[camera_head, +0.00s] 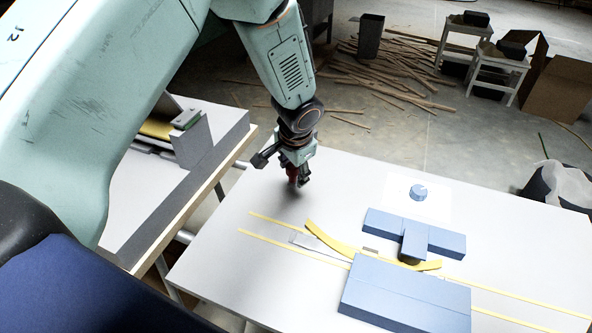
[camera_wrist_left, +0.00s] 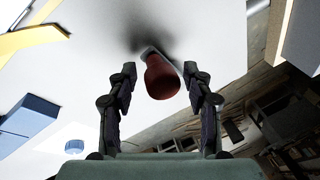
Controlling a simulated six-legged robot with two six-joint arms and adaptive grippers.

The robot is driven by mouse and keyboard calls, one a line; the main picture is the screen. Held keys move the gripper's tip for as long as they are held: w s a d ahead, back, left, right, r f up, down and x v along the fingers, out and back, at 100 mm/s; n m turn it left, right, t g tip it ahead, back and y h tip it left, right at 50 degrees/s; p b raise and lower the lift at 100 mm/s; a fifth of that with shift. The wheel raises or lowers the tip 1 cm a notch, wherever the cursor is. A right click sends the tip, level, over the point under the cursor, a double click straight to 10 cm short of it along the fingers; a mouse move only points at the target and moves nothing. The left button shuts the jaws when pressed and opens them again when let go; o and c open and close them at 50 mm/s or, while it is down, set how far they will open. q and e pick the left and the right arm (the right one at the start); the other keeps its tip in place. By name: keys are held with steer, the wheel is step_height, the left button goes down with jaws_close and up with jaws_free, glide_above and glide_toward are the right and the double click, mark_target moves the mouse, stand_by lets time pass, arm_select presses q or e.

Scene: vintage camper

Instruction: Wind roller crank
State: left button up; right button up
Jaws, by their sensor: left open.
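A dark red handle (camera_wrist_left: 162,78), which looks like the crank's grip, stands up from a pale surface in the left wrist view. A bit of red (camera_head: 292,173) also shows at the gripper in the head view. My left gripper (camera_wrist_left: 159,70) is open, with one finger on each side of the handle and gaps visible. In the head view the left gripper (camera_head: 298,176) points down over the far left part of the white table (camera_head: 230,245). My right gripper is not in view.
Blue blocks (camera_head: 405,290) and a curved yellow strip (camera_head: 330,238) lie on the table, with yellow lines (camera_head: 275,243) beneath. A small blue cylinder (camera_head: 418,192) stands farther back. A second bench (camera_head: 175,215) stands at left. Stools (camera_head: 495,72) and scattered wood (camera_head: 385,75) are behind.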

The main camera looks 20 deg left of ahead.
arm_select(q)
steer(key=shift+r, duration=0.1)
steer(key=shift+w+r+p, duration=0.1)
steer(key=shift+r+p, duration=2.1)
steer(key=shift+r, duration=0.25)
steer(key=v, duration=1.2)
steer(key=shift+s+f, duration=0.1)
steer(key=shift+s, duration=0.1)
